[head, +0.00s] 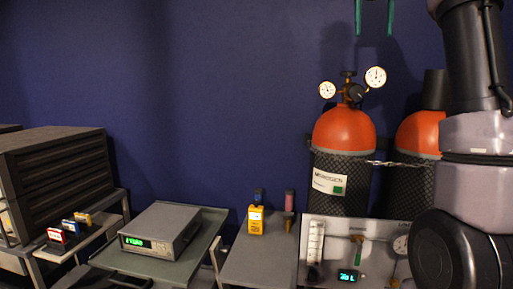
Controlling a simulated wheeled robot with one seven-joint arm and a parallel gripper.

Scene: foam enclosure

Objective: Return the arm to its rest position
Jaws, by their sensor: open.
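My gripper (375,30) shows at the top edge of the head view, right of centre. Only its two green fingers are in the picture; they point down, stand apart and hold nothing. They are above the gauges of the orange-topped gas cylinder (344,130) in the picture. My arm (470,150) fills the right edge, in front of part of a second orange-topped cylinder (412,135). The rest of the gripper and the arm's wrist are out of view.
A grey bench meter (160,230) with a green display sits on a green-grey table. A yellow handheld device (256,219) stands on a grey surface. A dark drawer cabinet (60,170) is at left. A panel (330,232) stands below the cylinders. The blue wall's middle is clear.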

